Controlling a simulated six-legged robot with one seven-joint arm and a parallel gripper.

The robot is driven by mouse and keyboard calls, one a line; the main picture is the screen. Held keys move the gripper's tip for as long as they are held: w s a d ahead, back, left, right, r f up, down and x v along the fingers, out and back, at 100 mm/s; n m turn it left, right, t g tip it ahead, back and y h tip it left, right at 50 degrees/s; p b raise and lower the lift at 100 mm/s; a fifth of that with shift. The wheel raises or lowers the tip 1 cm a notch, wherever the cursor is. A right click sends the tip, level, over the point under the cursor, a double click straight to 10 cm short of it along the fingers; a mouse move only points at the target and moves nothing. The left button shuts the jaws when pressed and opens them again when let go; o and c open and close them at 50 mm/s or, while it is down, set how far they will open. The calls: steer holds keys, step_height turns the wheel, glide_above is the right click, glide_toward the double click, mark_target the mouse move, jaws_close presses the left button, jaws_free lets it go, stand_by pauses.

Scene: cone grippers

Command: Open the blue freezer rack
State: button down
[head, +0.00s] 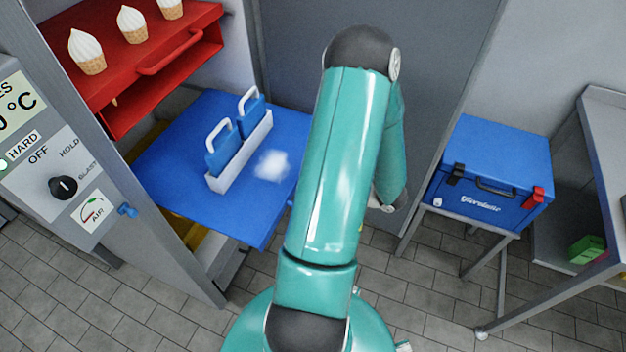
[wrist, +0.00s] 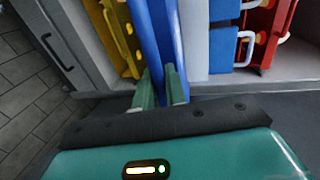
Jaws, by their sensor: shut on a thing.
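The blue freezer rack (head: 180,145) juts out of the freezer at the left in the head view, below the red rack. On it stands a grey holder (head: 242,158) with two blue pieces that have white handles. In the wrist view the blue rack (wrist: 163,35) runs upward from my fingers. My gripper (wrist: 160,90) has its two green fingers shut on the rack's near part. Which part lies between the fingers is hard to see. In the head view my arm hides the gripper and the rack's right end.
The red rack (head: 150,60) above holds several ice cream cones. The freezer's control panel (head: 60,160) stands at the left. A yellow rack (wrist: 118,38) is beside the blue one. A blue cooler box (head: 490,180) rests on a stand at the right. Tiled floor is open in front.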

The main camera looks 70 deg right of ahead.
steer(key=shift+s+d, duration=0.1)
steer(key=shift+s, duration=0.2)
steer(key=c, duration=1.5)
jaws_free()
steer(key=shift+s, duration=0.15)
steer(key=shift+c, duration=0.2)
steer(key=shift+w, duration=0.25)
steer(key=v, duration=1.3)
steer(key=shift+s, duration=0.4)
steer(key=w+a+r+n+g+y, duration=0.45)
steer(key=w+a, duration=0.25)
steer(key=w, duration=0.3)
steer(key=w+a+r+n+g+y, duration=0.4)
steer(key=w+a+r, duration=0.25)
steer(key=w, duration=0.35)
steer(key=w+a+r+n+h, duration=0.1)
steer(key=a+r+n+h, duration=0.2)
steer(key=a, duration=0.5)
steer(key=w+a+r+n+g+h, duration=0.1)
steer(key=w+a+r+n+h, duration=0.1)
steer(key=a+r, duration=0.4)
steer(key=w+a+r+n+h, duration=0.2)
steer(key=a+r+n+h, duration=0.2)
steer(key=a, duration=0.6)
steer(key=shift+w+r, duration=0.2)
